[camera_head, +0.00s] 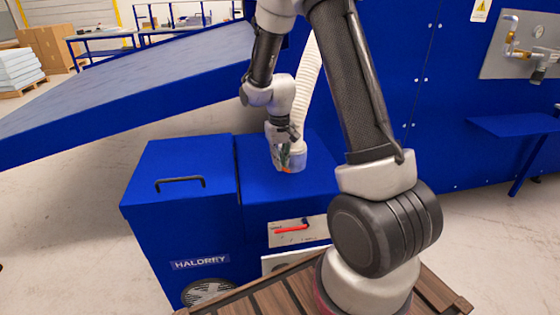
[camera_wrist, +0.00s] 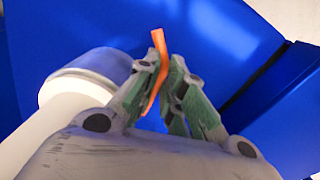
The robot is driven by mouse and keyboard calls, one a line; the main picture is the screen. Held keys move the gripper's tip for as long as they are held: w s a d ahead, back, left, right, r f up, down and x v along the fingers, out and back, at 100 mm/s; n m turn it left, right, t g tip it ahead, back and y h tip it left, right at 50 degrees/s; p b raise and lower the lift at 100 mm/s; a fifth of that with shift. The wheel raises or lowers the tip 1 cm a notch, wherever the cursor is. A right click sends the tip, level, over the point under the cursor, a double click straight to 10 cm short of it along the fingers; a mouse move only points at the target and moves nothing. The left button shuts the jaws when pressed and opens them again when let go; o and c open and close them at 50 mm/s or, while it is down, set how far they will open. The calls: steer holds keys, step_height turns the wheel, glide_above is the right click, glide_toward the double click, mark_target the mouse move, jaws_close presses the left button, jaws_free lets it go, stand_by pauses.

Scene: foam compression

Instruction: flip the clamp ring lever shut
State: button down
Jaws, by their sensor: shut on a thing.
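The clamp ring lever is an orange bar (camera_wrist: 157,62) held between the fingers of my gripper (camera_wrist: 162,98) in the wrist view. Its free end sticks out past the fingertips. In the head view my gripper (camera_head: 286,160) is beside the white hose end (camera_head: 298,158), above the blue machine top. Only a small bit of orange shows there. The clamp ring itself cannot be made out. The white hose end also shows in the wrist view (camera_wrist: 100,66), left of my fingers.
A blue cabinet (camera_head: 180,165) with a black handle (camera_head: 180,182) stands left of the hose. A red lever (camera_head: 291,229) sits on a pale front panel. A blue sloped surface (camera_head: 130,85) rises at the left, and a tall blue wall (camera_head: 440,110) stands behind.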

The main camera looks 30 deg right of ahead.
steer(key=c, duration=1.5)
jaws_free()
step_height(320, 180, up, 12)
steer(key=shift+a+r, duration=0.1)
steer(key=shift+a, duration=0.05)
